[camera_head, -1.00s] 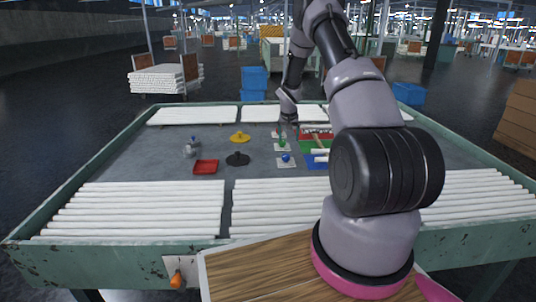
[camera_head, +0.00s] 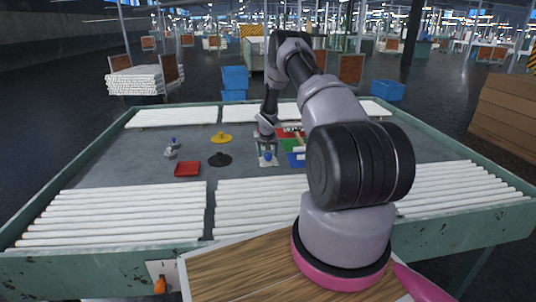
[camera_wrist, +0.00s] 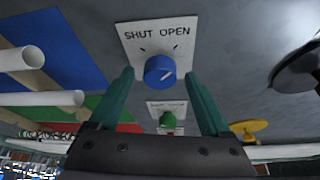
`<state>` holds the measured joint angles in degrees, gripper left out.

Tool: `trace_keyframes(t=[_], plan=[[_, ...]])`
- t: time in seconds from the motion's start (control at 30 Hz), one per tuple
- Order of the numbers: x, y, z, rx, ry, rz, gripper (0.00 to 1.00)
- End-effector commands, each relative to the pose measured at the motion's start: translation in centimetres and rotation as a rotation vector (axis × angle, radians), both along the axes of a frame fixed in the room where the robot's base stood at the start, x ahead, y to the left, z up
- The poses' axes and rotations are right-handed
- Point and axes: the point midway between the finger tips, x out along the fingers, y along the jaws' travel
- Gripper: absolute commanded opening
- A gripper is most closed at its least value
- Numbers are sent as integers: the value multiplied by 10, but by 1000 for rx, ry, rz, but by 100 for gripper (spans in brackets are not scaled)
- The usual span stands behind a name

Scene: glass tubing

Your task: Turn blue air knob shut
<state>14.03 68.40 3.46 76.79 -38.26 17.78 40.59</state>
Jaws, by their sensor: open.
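The blue air knob (camera_wrist: 160,71) sits on a white plate (camera_wrist: 134,38) marked SHUT and OPEN. Its pale pointer line slants toward the OPEN side in the wrist view. The knob also shows in the head view (camera_head: 267,156), on the table in front of my arm. My gripper (camera_wrist: 160,78) is open, with one green finger on each side of the knob's place in the picture. I cannot tell whether either finger touches it. In the head view my gripper (camera_head: 266,141) is above the plates, its fingers hard to make out.
A green knob (camera_wrist: 167,119) on a similar plate lies beyond the blue one. A yellow piece (camera_head: 221,138), a black piece (camera_head: 220,159) and a red tray (camera_head: 187,169) lie left. Coloured mats (camera_head: 296,158) with tubes lie right. White tubes (camera_head: 110,217) line the front edge.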

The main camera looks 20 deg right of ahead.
Motion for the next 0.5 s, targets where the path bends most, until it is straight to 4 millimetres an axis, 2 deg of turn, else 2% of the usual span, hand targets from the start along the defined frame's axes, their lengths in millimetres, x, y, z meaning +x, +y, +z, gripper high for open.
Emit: trace_keyframes(t=[0.2, 0.27, 0.4, 0.43, 0.5], plan=[[0, 0, 0, 0, 0, 0, 82], [0, 0, 0, 0, 0, 0, 59], [0, 0, 0, 0, 0, 0, 5], [0, 0, 0, 0, 0, 0, 0], [0, 0, 0, 0, -1, 0, 0]])
